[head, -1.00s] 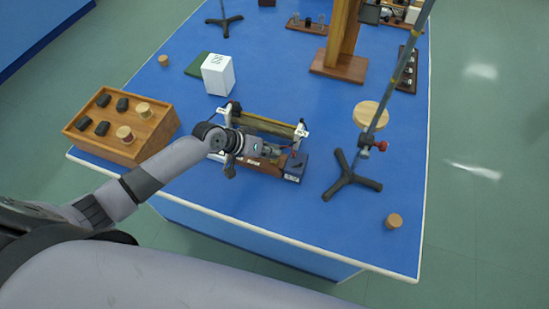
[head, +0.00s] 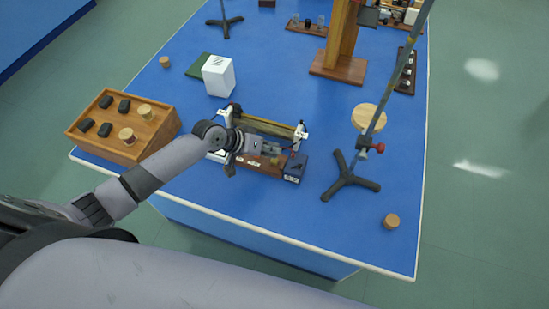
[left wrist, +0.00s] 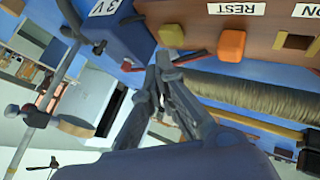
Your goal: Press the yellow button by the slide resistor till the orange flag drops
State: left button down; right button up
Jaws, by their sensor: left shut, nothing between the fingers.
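My left gripper (head: 277,151) is shut and empty over the base.
A dark blue block (head: 295,168) marked 3 V adjoins the base's right end. A tripod stand (head: 350,184) with a tall rod stands to the right. A wooden box (head: 112,146) is at left, a white block (head: 218,76) behind.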

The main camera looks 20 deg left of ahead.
pick_arm(q)
notch_tip(320, 180, up, 5)
jog(key=p, duration=0.4)
jog(key=shift+p, duration=0.4)
jog(key=shift+a, duration=0.1)
